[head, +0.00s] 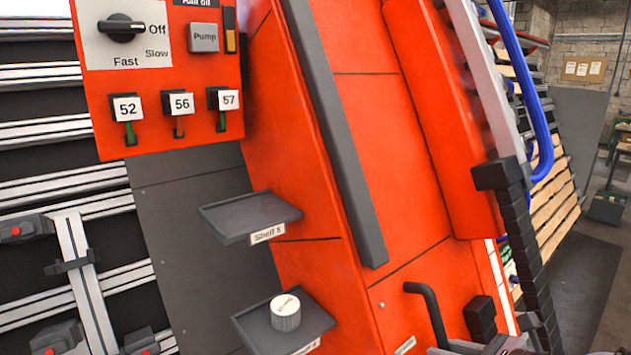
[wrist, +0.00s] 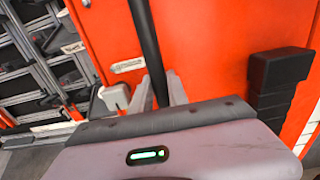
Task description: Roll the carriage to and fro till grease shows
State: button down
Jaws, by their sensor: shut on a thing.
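The tall orange carriage (head: 345,125) fills the middle of the head view, leaning in the picture. A black bar handle (head: 432,310) stands out from its lower front; the handle also runs up through the wrist view (wrist: 147,40). My gripper (wrist: 150,92) has its pale fingers on either side of this handle, shut on it. In the head view the lower end of the handle and the grip are cut off by the bottom edge. Long silver rails (head: 45,132) run across dark panels at the left. No grease can be made out in either view.
An orange control panel (head: 160,75) has a Fast/Off/Slow knob (head: 122,28), a Pump button (head: 204,38) and tags 52, 56 and 57. A shelf (head: 250,215) and a lower tray (head: 250,325) with a white round cap (head: 286,312) jut out. A black cable chain (head: 530,255) hangs at right.

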jog(key=shift+s+a+f, duration=0.15)
jog(key=shift+s+a, duration=0.05)
jog(key=shift+a, duration=0.1)
jog(key=shift+s+a, duration=0.35)
jog(key=shift+a, duration=0.1)
jog(key=shift+s+a, duration=0.45)
jog(key=shift+a, duration=0.1)
jog(key=shift+w+d, duration=0.1)
jog(key=shift+d, duration=0.05)
jog(key=c, duration=0.9)
grip_release()
jog(key=shift+w+d, duration=0.1)
jog(key=shift+o, duration=0.3)
jog(key=shift+r, duration=0.2)
